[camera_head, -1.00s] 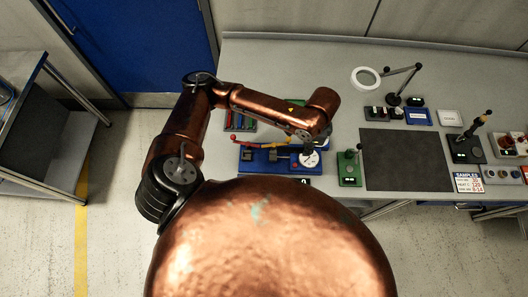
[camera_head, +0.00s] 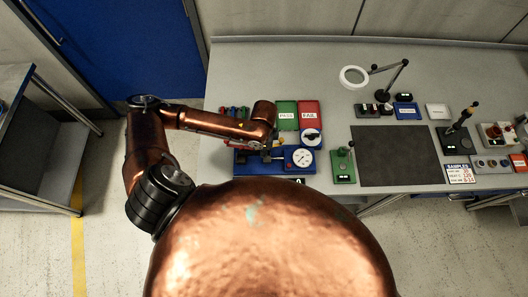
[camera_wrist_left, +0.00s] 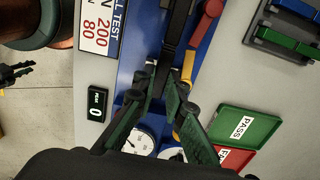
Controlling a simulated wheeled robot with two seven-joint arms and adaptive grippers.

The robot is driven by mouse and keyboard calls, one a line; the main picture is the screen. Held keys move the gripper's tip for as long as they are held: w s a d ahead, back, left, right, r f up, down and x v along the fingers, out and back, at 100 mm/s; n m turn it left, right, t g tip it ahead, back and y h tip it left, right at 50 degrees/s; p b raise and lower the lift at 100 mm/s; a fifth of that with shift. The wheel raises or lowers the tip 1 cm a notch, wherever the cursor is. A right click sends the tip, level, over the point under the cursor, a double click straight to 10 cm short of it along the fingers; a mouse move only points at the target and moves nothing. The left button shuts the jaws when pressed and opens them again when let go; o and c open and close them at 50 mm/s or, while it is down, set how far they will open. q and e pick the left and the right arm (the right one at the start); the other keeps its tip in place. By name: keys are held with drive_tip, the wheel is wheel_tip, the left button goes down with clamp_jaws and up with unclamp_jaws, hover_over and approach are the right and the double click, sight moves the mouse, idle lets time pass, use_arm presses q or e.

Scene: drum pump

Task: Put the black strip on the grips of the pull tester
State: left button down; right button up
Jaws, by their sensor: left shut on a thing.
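The blue pull tester (camera_head: 245,168) stands near the bench's front edge, with a white round gauge (camera_head: 301,157) at its right end. In the left wrist view its blue body (camera_wrist_left: 128,65) runs beneath my fingers. My left gripper (camera_wrist_left: 163,88) is over the tester, left of the gauge in the head view (camera_head: 274,152). Its fingertips are close together on what appears to be the black strip (camera_wrist_left: 170,58), which extends away along the tester. Whether the strip touches the grips cannot be told. A dark shape, apparently my right gripper (camera_wrist_left: 15,74), shows at the left edge of the wrist view.
Green PASS (camera_head: 287,113) and red FAIL (camera_head: 309,113) trays lie behind the tester. A green device (camera_head: 343,166) with a lever stands to its right, beside a dark mat (camera_head: 398,155). A ring magnifier (camera_head: 354,77) stands behind the mat. Open bench lies behind the trays.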

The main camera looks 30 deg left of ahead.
use_arm(q)
wheel_tip(320, 180, down, 2)
drive_tip(key=shift+d, duration=0.1)
drive_tip(key=shift+f, duration=0.6)
drive_tip(key=c, duration=2.3)
unclamp_jaws()
drive_tip(key=shift+o, duration=0.2)
drive_tip(key=shift+r, duration=0.15)
drive_tip(key=shift+r, duration=0.3)
wheel_tip(320, 180, up, 12)
drive_tip(key=shift+r, duration=0.2)
